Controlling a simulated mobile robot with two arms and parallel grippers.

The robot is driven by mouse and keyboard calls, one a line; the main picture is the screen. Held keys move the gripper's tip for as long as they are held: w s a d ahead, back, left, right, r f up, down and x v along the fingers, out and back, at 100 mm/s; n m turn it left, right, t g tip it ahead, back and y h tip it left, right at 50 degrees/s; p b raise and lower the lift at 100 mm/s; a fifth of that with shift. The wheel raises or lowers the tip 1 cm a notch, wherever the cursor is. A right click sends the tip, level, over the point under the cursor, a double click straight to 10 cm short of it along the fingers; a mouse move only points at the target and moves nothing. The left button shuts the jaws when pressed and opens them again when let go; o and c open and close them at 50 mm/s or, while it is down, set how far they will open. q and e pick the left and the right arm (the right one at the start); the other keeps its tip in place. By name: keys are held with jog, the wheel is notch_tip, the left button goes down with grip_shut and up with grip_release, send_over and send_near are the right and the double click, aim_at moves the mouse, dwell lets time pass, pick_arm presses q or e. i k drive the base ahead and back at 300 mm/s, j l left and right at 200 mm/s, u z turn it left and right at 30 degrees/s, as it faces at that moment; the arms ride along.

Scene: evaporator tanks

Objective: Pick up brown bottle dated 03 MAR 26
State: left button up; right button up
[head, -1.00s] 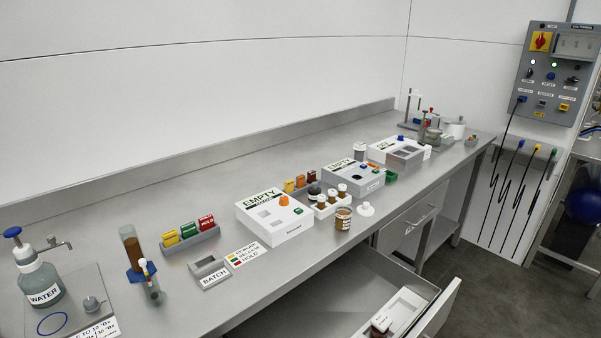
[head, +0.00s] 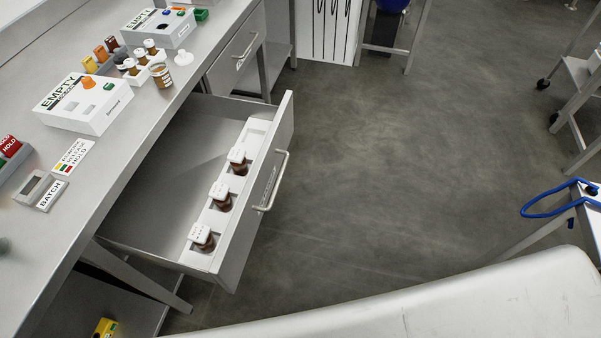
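Three brown bottles with white, printed caps stand in a white rack (head: 212,262) along the front of the open drawer: a far one (head: 239,168), a middle one (head: 222,203) and a near one (head: 205,243). The print on them is too small to read, so I cannot tell which is dated 03 MAR 26. More small brown bottles with white tops (head: 151,51) stand in a white holder on the bench. Neither of my grippers is in view.
The open drawer (head: 160,205) sticks out from the bench, with its handle (head: 273,180) on the front. Its inside behind the rack looks empty. The floor (head: 370,180) right of the drawer is clear.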

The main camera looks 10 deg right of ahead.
aim_at(238, 160)
jog(key=i+l+u, duration=0.2)
jog(key=u, duration=0.2)
jog(key=i+l+u, duration=0.2)
jog(key=u, duration=0.15)
jog(key=i+l+u, duration=0.15)
jog(key=l+u, duration=0.25)
